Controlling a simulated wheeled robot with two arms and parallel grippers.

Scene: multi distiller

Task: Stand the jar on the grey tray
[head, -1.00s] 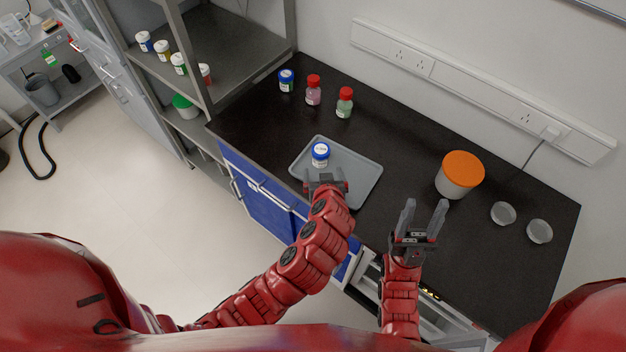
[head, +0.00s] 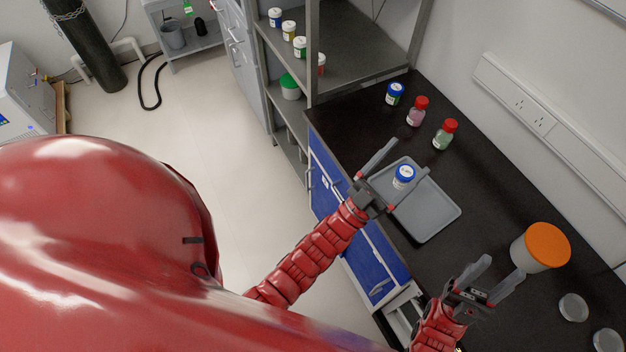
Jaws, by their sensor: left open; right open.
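A small white jar with a blue lid (head: 404,178) stands upright on the grey tray (head: 432,222), near its far left end. My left gripper (head: 408,160) is open at the tray's left side, its fingers spread and pointing toward the back of the bench. The jar shows between the fingers, close to the right one; I cannot tell whether they touch. My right gripper (head: 505,265) is open and empty over the front of the bench, to the right of the tray.
A blue-lidded bottle (head: 395,94) and two red-capped bottles (head: 417,112) (head: 445,134) stand behind the tray. A white tub with an orange lid (head: 541,247) stands near my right gripper. Clear dishes (head: 573,307) lie at the right. A shelf unit (head: 313,60) rises at the left.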

